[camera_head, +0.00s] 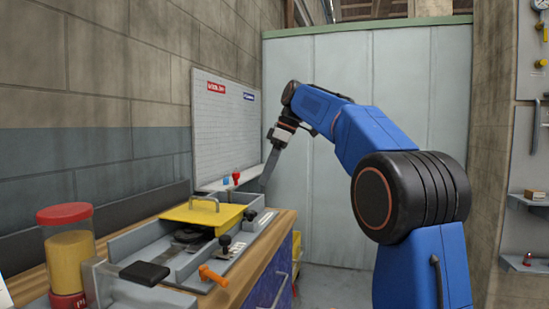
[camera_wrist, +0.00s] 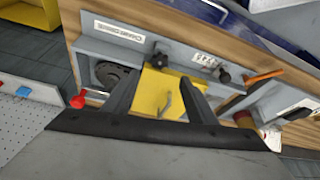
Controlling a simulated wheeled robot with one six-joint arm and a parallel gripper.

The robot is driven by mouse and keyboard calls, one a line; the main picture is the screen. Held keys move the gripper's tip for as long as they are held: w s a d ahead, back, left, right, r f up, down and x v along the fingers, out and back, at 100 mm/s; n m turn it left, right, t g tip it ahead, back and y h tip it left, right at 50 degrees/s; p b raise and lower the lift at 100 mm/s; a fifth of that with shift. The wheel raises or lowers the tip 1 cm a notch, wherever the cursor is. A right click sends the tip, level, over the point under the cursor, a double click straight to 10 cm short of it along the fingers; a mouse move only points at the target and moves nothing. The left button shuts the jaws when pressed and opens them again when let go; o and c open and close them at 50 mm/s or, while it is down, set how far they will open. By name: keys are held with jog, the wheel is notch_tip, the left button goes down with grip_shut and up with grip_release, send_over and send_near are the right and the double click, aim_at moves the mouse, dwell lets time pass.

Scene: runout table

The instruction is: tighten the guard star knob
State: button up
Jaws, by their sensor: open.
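The yellow guard (camera_head: 203,213) with its metal handle lies across the grey machine on the bench; it also shows in the wrist view (camera_wrist: 152,92). Two black knobs are on the machine's front side: the farther one (camera_head: 249,214) by the guard's edge, and the nearer one (camera_head: 224,240). In the wrist view, the farther knob (camera_wrist: 160,57) looks lobed; the other (camera_wrist: 223,74) is right of it. I cannot tell which is the guard star knob. My gripper (camera_head: 266,184) is open and empty, above the machine's far end. Its fingers (camera_wrist: 160,80) show with the guard below.
An orange lever (camera_head: 212,275) sticks out from the machine's near front. A red-lidded jar (camera_head: 68,250) stands at the left. A whiteboard (camera_head: 227,125) is on the wall behind. The wooden bench edge (camera_head: 270,240) runs along the front, with floor to its right.

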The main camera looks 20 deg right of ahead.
jog(key=shift+v, duration=2.9)
